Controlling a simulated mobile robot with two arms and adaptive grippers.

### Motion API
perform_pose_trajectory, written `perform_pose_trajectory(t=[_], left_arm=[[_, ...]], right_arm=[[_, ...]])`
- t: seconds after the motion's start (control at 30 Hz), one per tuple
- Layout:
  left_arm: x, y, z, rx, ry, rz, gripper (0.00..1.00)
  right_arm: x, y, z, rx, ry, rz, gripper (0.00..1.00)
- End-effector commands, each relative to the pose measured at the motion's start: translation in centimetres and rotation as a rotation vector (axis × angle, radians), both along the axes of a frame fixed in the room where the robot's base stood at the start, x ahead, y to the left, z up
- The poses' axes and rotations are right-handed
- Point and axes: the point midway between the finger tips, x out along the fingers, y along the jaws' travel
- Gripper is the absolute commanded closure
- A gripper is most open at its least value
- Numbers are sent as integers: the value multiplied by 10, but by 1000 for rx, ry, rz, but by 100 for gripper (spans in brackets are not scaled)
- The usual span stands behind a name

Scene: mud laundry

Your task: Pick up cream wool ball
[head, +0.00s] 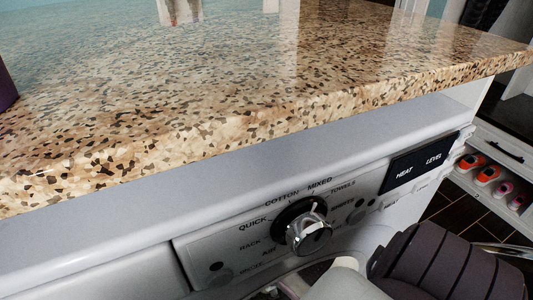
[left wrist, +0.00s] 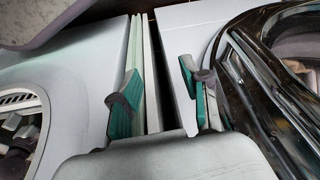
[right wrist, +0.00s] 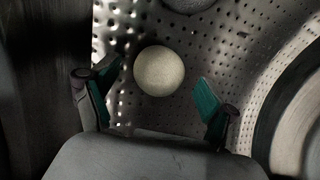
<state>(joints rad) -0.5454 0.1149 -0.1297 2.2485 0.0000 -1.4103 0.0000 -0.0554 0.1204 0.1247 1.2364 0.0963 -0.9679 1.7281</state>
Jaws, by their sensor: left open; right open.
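A round cream wool ball (right wrist: 159,71) rests against the perforated metal drum wall in the right wrist view. Neither the balls nor the gripper fingers show in the head view.
The perforated drum (right wrist: 245,40) surrounds my right gripper, with a rounded rim (right wrist: 298,125) at right. A speckled countertop (head: 250,80) lies above the machine's control panel and knob (head: 308,232). Dark round door glass (left wrist: 262,100) is close right of my left gripper. Shoes (head: 487,174) sit on a shelf.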

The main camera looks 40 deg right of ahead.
Motion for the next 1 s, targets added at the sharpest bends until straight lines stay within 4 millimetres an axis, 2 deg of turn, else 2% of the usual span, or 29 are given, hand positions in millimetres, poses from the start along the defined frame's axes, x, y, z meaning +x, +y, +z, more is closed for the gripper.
perform_pose_trajectory(t=[0.03,0.13,0.3,0.6,0.9,0.97,1.0], left_arm=[[-1,0,8,-1,-9,1,54],[-5,1,26,0,-18,1,54],[-11,2,43,-1,-23,2,54],[-12,2,47,-1,-23,3,54],[-12,2,47,0,-24,4,54],[-12,2,47,0,-24,4,54],[-12,2,47,0,-24,4,54]], right_arm=[[1,-1,-8,-1,1,0,15],[2,-1,-16,0,2,0,15],[5,-2,-22,0,0,0,15],[5,-2,-22,0,0,0,17],[5,-2,-22,0,1,0,67],[5,-2,-22,0,0,0,77],[5,-2,-22,0,0,0,78]])
